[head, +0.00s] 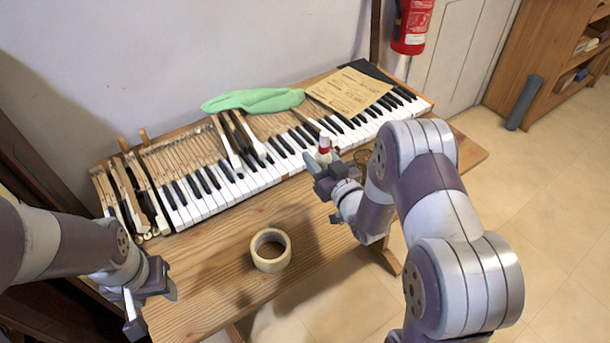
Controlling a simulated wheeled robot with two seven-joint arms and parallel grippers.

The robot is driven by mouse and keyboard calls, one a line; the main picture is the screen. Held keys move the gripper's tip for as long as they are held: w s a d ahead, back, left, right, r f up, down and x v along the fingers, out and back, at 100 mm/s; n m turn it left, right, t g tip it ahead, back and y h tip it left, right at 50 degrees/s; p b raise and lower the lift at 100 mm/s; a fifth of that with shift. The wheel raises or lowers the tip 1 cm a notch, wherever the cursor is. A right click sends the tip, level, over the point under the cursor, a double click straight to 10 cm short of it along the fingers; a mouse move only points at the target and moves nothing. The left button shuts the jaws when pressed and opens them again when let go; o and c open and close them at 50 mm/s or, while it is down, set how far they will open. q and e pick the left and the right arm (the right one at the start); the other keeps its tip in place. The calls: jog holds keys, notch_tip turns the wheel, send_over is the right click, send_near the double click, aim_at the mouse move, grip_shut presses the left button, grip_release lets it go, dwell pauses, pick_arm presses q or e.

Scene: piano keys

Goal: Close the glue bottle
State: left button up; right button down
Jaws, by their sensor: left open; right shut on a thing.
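The small white glue bottle (325,154) with a red top stands out just above the fingers of my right gripper (318,170). My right gripper is shut on the bottle, near the front edge of the keyboard. The bottle looks roughly upright; its lower part is hidden by the gripper. I cannot tell whether the red part is a nozzle or a cap, and no separate cap can be made out. My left gripper (150,303) is open and empty over the table's near left corner, well away from the bottle.
A roll of tape (271,262) stands on the wooden table (205,262) between my grippers. The piano keyboard (235,191) lies along the back, with loose keys, a green cloth (253,100) and a paper sheet (349,91). A small brownish round item (362,157) sits right of the bottle.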

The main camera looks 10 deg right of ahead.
jog(key=w+a+f, duration=0.2)
jog(key=a, duration=0.1)
jog(key=shift+w+f, duration=0.1)
jog(key=shift+f, duration=0.1)
notch_tip(320, 180, down, 4)
jog(key=shift+r, duration=0.15)
dwell(0.3)
